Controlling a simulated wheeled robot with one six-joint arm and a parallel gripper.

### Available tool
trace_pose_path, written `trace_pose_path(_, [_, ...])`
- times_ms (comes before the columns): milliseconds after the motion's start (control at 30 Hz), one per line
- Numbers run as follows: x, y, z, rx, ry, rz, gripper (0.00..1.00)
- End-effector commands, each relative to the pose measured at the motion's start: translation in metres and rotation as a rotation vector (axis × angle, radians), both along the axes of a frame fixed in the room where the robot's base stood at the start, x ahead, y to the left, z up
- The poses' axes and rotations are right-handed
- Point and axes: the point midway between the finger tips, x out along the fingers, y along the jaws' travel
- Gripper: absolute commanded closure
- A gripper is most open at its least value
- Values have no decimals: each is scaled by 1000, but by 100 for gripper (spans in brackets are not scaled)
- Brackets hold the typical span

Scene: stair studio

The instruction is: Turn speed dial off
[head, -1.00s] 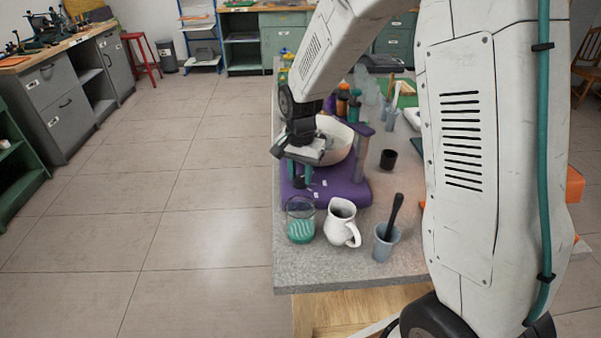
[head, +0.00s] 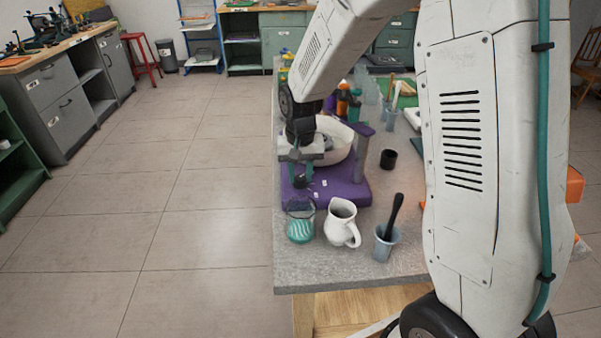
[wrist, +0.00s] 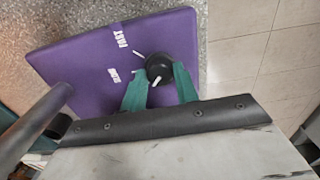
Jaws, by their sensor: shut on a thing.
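The speed dial (wrist: 159,68) is a round black knob with a white pointer mark, on the purple base (wrist: 90,62) of a machine. White lettering and a white tick mark are printed beside it. In the wrist view my gripper (wrist: 159,80) has its two green fingers on either side of the dial, shut on it. In the head view my gripper (head: 299,178) points down at the front left of the purple base (head: 345,192), and the dial (head: 299,182) shows small and dark between the fingers. A white bowl (head: 335,150) stands behind my gripper, partly hidden by it.
A glass with teal-striped contents (head: 300,228), a white pitcher (head: 342,224) and a grey cup with a black utensil (head: 385,243) stand close in front of the base. A black cup (head: 388,159) is to its right. Open floor lies left of the grey worktop (head: 330,272).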

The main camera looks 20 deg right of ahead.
Motion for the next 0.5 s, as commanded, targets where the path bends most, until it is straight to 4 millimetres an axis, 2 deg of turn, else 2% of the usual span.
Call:
trace_pose_path(267, [1, 0, 1, -1, -2, 2, 93])
trace_pose_path(300, [1, 0, 1, -1, -2, 2, 67])
trace_pose_path(367, [1, 0, 0, -1, -2, 2, 51])
trace_pose_path(500, [0, 0, 0, 0, -1, 1, 48])
